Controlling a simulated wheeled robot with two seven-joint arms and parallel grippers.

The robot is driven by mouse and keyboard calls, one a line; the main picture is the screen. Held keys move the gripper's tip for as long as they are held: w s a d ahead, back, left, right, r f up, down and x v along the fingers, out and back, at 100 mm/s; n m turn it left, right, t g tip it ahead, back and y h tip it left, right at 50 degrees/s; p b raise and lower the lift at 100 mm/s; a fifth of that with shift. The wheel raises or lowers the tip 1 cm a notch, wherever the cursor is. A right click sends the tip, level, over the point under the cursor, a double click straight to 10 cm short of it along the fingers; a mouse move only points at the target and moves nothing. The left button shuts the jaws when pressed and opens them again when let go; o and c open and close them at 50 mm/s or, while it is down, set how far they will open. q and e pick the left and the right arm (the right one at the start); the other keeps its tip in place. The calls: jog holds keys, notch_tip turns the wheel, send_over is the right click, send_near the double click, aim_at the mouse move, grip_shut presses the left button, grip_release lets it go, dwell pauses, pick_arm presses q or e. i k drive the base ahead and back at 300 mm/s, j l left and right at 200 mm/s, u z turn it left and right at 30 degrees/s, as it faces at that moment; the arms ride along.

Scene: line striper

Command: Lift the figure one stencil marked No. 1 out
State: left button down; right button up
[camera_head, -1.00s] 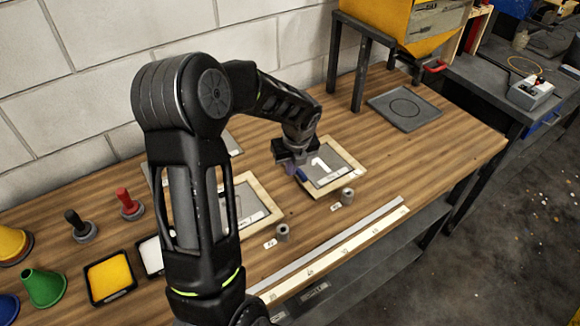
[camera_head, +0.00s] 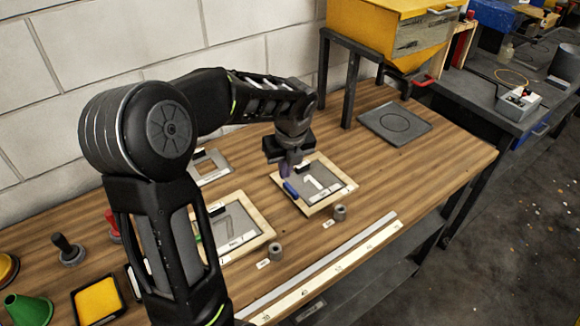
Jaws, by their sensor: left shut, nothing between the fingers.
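The figure one stencil (camera_head: 335,187) is a grey sheet in a light wooden frame with a white figure 1. It lies flat on the wooden table, with a small label on its front edge. A blue handle-like piece (camera_head: 291,189) shows at its left side. My left gripper (camera_head: 287,170) points down just over the left back part of this frame. It is shut with nothing held; whether its tips touch the frame I cannot tell. The gripper and wrist hide part of the frame's back left edge. My right gripper is not in view.
A second framed stencil (camera_head: 262,231) with a 7 lies to the left, partly behind my arm. Grey weights (camera_head: 340,212) and a long ruler (camera_head: 330,268) lie in front. A grey plate (camera_head: 396,124) lies right, near a yellow hopper (camera_head: 375,30).

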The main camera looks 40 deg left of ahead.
aim_at(314, 179)
jog(key=k+l, duration=0.35)
jog(key=l, duration=0.15)
jog(key=k+l, duration=0.4)
jog(key=l, duration=0.1)
